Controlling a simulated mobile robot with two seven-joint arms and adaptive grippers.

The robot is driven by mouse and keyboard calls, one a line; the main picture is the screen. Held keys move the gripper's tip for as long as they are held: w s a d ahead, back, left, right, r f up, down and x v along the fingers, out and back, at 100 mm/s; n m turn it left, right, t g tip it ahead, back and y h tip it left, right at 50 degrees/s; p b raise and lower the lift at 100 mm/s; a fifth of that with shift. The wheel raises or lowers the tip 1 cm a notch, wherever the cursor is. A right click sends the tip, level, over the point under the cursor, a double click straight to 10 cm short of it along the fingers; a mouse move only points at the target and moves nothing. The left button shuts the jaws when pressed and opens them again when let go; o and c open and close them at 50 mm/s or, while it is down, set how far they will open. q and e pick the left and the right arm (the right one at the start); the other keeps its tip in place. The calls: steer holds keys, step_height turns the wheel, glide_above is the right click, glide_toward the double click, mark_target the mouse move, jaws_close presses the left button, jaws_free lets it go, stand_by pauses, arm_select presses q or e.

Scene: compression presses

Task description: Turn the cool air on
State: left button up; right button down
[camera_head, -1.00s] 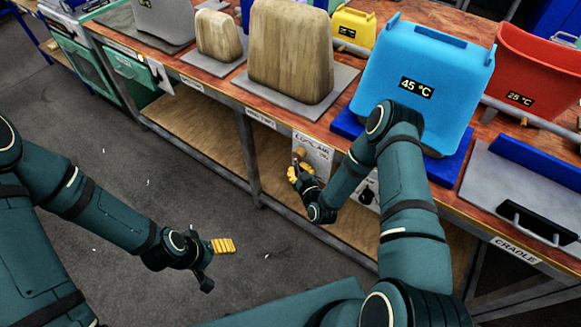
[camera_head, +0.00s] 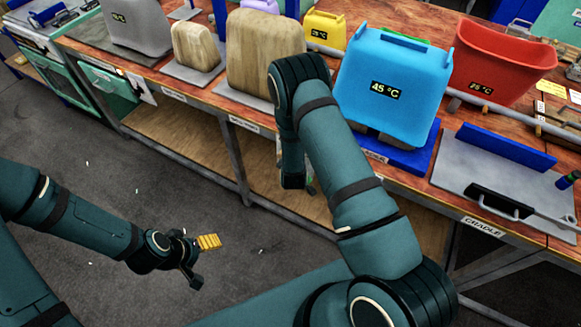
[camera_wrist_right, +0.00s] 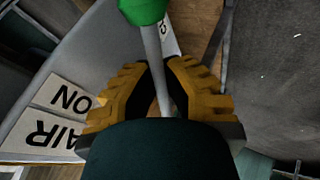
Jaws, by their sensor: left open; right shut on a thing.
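A grey lever rod (camera_wrist_right: 153,50) with a green knob (camera_wrist_right: 143,8) runs between the yellow fingers of my right gripper (camera_wrist_right: 165,85) in the right wrist view. The gripper is shut on the rod, below the knob. A pale panel (camera_wrist_right: 75,60) beside it carries upside-down labels (camera_wrist_right: 62,112) reading "AIR" and "ON". In the head view my right arm hides this gripper and most of the panel. My left gripper (camera_head: 204,260) is open and empty over the floor at the lower left, away from the bench.
The wooden bench (camera_head: 235,108) holds a blue 45 °C container (camera_head: 395,75), a red 25 °C bin (camera_head: 500,55), wooden blocks (camera_head: 250,62) and a cradle plate (camera_head: 470,165). Lower shelves (camera_head: 180,140) lie under it. The grey floor (camera_head: 110,190) at the left is largely clear.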

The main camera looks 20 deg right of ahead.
steer(key=shift+s+d+r+n+g+h+p, duration=0.15)
steer(key=shift+r+n+g+h+p, duration=0.7)
steer(key=shift+g, duration=0.75)
steer(key=shift+r+h, duration=0.2)
steer(key=shift+h, duration=0.15)
steer(key=c, duration=1.3)
jaws_free()
steer(key=v, duration=1.2)
steer(key=shift+d, duration=0.1)
